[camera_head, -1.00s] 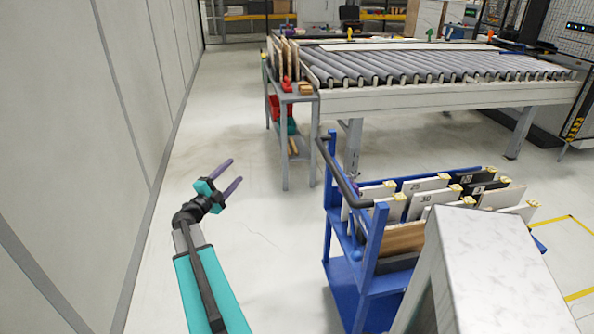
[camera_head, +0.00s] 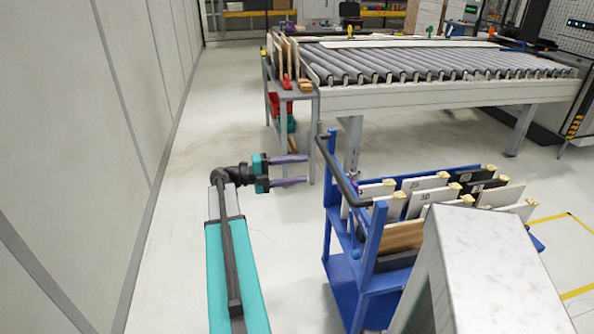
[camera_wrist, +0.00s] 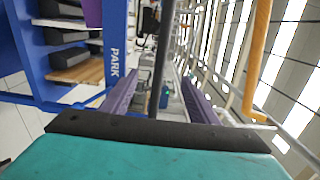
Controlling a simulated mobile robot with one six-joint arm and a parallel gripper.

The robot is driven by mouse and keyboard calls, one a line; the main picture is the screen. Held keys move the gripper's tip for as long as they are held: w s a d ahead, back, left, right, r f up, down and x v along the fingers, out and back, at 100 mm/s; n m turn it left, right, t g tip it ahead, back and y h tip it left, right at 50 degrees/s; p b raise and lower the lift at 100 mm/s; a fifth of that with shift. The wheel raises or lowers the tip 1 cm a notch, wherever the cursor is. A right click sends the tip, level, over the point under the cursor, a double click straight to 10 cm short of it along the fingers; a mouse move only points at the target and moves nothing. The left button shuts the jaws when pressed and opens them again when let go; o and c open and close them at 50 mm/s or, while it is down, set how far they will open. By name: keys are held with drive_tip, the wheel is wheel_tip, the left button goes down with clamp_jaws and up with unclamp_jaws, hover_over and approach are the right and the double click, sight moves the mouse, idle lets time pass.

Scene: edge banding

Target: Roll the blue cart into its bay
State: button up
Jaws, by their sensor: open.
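The blue cart (camera_head: 342,285) stands right of centre in the head view, with a dark push handle (camera_head: 340,170) along its left end and several numbered panels (camera_head: 425,195) upright on it. Its blue upright with the word PARK (camera_wrist: 115,45) shows at the upper left of the wrist view. My gripper (camera_head: 306,169) is open and empty, left of the cart handle and apart from it, its purple fingers pointing right. In the wrist view the fingers (camera_wrist: 160,95) are spread, with a dark bar visible beyond them. Yellow floor lines (camera_head: 567,222) show at the right, partly hidden.
A roller conveyor (camera_head: 440,65) stands behind the cart. A grey side stand (camera_head: 290,97) with boards and a red bin is at its left end. A pale panel (camera_head: 490,265) blocks the near right. Open floor lies left of the cart, up to the wall (camera_head: 90,130).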

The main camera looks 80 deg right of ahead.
sight(334, 165)
drive_tip(key=shift+s, duration=0.1)
drive_tip(key=shift+x, duration=6.15)
